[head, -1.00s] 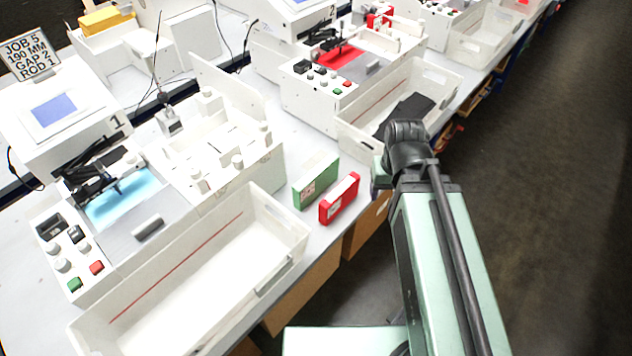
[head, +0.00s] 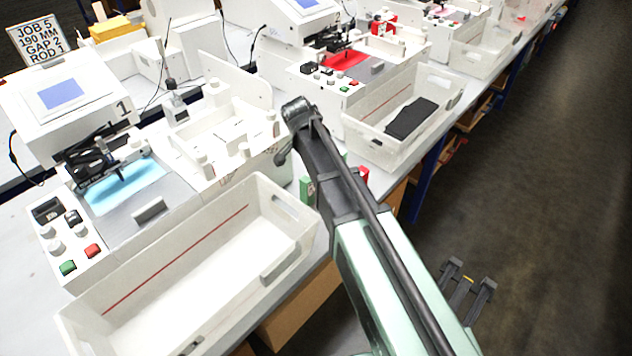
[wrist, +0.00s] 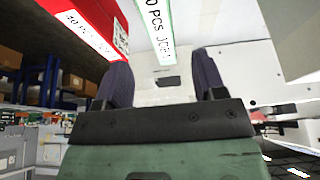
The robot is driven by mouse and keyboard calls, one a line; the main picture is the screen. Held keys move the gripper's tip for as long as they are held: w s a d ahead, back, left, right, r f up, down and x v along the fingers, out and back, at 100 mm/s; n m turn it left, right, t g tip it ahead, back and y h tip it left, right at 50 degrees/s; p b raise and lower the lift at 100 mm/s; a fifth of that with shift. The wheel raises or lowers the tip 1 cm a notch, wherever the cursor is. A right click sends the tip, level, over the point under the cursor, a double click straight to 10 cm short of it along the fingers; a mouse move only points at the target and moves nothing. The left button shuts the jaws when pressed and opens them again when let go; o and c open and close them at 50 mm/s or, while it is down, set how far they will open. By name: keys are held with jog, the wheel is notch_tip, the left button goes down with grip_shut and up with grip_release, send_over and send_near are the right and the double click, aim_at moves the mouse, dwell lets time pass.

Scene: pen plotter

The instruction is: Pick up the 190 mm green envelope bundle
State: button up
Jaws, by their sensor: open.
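The green envelope bundle (head: 306,190) stands on the table beside the front tray, mostly hidden behind my arm in the head view. In the wrist view the green bundle (wrist: 151,14) hangs into the top middle, its white label partly readable as "0 PCS"; no length is legible. The red bundle (head: 363,174) stands to its right, and shows at upper left in the wrist view (wrist: 100,18). My gripper (wrist: 160,75) is open, its two dark fingers apart. The green bundle's lower end lies between the fingertips in the picture; I see no contact.
A white tray (head: 78,322) and plotter 1 (head: 150,209) stand left of the bundles. A sign (head: 36,41) reads JOB 5, 190 MM, GAP 2, ROD 1. A second tray (head: 452,88) with a dark item (head: 411,118) stands at right. A dark two-pronged object (head: 466,288) shows over the aisle.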

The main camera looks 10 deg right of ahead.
jog(key=b+x, duration=0.9)
jog(key=x, duration=0.2)
jog(key=shift+f+b, duration=0.1)
jog(key=shift+b, duration=0.2)
jog(key=shift+r, duration=0.3)
jog(key=c, duration=1.1)
